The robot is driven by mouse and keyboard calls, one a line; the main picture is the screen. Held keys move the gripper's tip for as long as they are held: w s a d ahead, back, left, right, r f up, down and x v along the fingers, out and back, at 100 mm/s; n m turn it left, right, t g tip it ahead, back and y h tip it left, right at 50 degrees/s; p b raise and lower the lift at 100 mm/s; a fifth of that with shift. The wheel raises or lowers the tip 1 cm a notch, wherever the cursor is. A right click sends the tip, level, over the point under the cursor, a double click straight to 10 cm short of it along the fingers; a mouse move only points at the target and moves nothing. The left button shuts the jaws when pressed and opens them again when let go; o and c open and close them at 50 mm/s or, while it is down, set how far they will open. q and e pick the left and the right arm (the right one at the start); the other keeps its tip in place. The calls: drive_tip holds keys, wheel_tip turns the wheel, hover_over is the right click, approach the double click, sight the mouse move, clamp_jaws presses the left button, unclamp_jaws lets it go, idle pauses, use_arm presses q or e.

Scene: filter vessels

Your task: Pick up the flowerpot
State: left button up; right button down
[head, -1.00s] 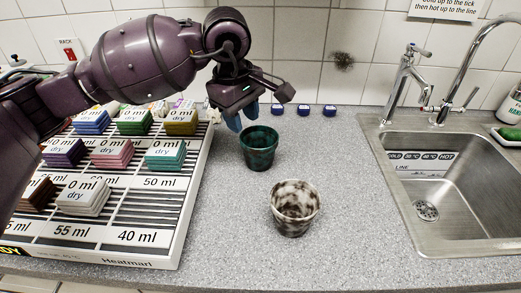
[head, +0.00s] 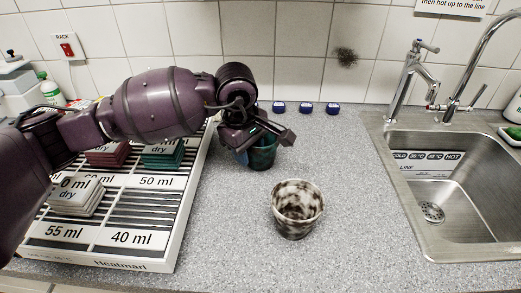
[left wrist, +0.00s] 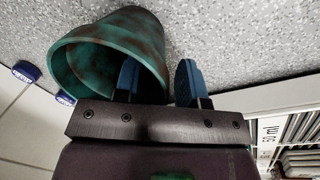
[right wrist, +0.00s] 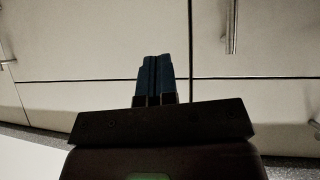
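A teal pot with dark brown mottling (head: 264,156) stands upright on the grey counter, and its open mouth shows in the left wrist view (left wrist: 90,62). A white and brown speckled pot (head: 297,214) stands nearer, to its right. Which of them is the flowerpot I cannot tell. My left gripper (head: 243,152) is over the teal pot and hides part of its rim. In the left wrist view its blue fingers (left wrist: 158,82) are apart, one inside the mouth and one outside, with the pot's wall between them. My right gripper (right wrist: 154,75) is shut and empty before pale cabinet fronts.
A white slotted rack (head: 140,225) with stacks of labelled coloured filters stands at left under my left arm. A steel sink (head: 455,190) with taps is at right. Several blue-capped items (head: 306,108) line the wall. Counter right of the pots is clear.

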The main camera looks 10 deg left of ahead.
use_arm(q)
drive_tip(key=shift+c, duration=0.3)
clamp_jaws()
